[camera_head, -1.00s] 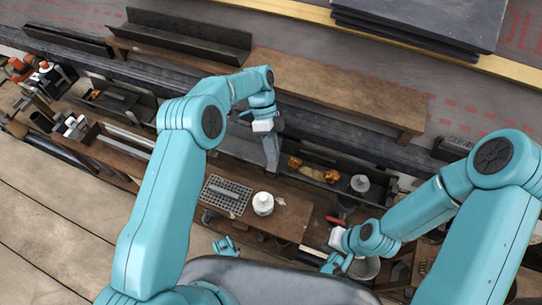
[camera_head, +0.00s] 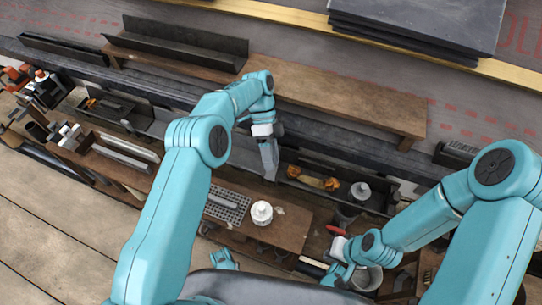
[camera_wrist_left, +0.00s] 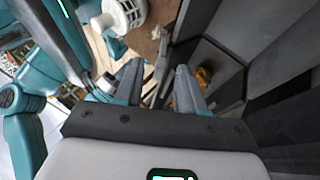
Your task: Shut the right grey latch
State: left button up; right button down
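I cannot make out the right grey latch for certain in either view. My left gripper (camera_head: 269,176) reaches over the dark gutter channel (camera_head: 238,152), left of the gutter section with orange pieces. In the left wrist view its two grey fingers (camera_wrist_left: 157,75) stand apart with nothing between them. Dark grey gutter walls (camera_wrist_left: 215,75) lie right of and beyond the fingers there. My right gripper (camera_head: 340,273) hangs at the lower right, near a grey bucket; its fingers are too small to read.
A white pot (camera_head: 261,212) stands on a wooden shelf (camera_head: 283,226) beside a grey grille (camera_head: 226,205). Orange pieces (camera_head: 313,178) lie in the gutter to the right. A brown plank (camera_head: 335,96) runs behind the left gripper. Dark slates (camera_head: 420,25) are stacked at the top right.

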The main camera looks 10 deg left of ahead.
pick_arm(q)
jog(key=shift+r, duration=0.1)
notch_tip(320, 180, up, 20)
jog(key=p, duration=0.6)
jog(key=shift+p, duration=0.3)
